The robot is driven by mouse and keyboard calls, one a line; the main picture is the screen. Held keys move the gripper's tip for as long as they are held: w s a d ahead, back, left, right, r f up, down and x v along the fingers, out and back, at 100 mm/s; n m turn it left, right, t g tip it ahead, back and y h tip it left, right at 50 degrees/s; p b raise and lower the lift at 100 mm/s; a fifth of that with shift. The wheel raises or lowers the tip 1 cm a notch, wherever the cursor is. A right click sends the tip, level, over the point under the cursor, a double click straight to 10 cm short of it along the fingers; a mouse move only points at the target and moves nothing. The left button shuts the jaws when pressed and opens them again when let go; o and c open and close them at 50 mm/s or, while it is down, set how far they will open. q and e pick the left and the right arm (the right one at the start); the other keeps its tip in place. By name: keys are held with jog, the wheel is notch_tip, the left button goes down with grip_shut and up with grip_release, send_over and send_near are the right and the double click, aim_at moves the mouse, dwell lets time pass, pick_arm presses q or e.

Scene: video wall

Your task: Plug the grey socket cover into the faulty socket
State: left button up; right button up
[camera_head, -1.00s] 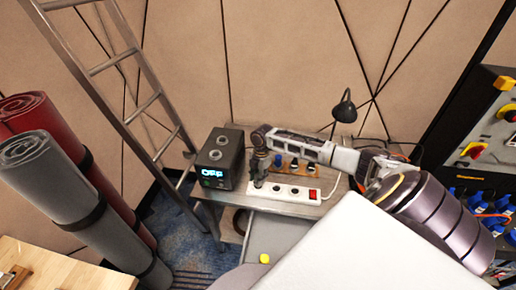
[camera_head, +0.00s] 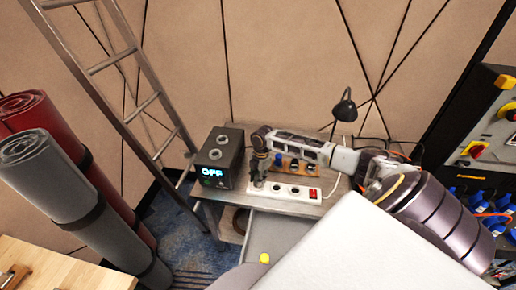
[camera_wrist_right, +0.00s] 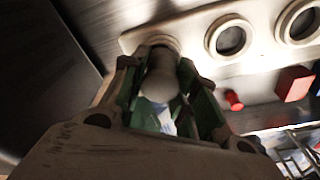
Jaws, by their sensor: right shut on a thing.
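A white power strip (camera_head: 293,190) with a red switch (camera_head: 314,193) lies on the small table. In the right wrist view the strip (camera_wrist_right: 200,30) shows a row of round sockets, including a dark one (camera_wrist_right: 230,38). My right gripper (camera_head: 259,182) points down at the strip's left end. In the wrist view my right gripper (camera_wrist_right: 160,72) is shut on a pale grey rounded piece, the socket cover (camera_wrist_right: 161,82). The cover is at the leftmost socket (camera_wrist_right: 158,41) and partly hides it. I cannot tell how deep it sits. My left gripper is not in view.
A dark box with an OFF display (camera_head: 212,172) stands left of the strip. Behind the strip are a small rack (camera_head: 297,168) and a black lamp (camera_head: 344,108). A ladder (camera_head: 140,90) and rolled mats (camera_head: 60,175) stand at left, a control panel (camera_head: 485,150) at right.

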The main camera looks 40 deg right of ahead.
jog(key=o, duration=0.9)
jog(key=shift+c, duration=0.2)
jog(key=o, duration=0.4)
jog(key=shift+r, duration=0.15)
jog(key=shift+r+p, duration=1.4)
jog(key=shift+p, duration=0.1)
jog(key=shift+r+p, duration=0.7)
jog(key=shift+r, duration=0.8)
jog(key=shift+f, duration=0.1)
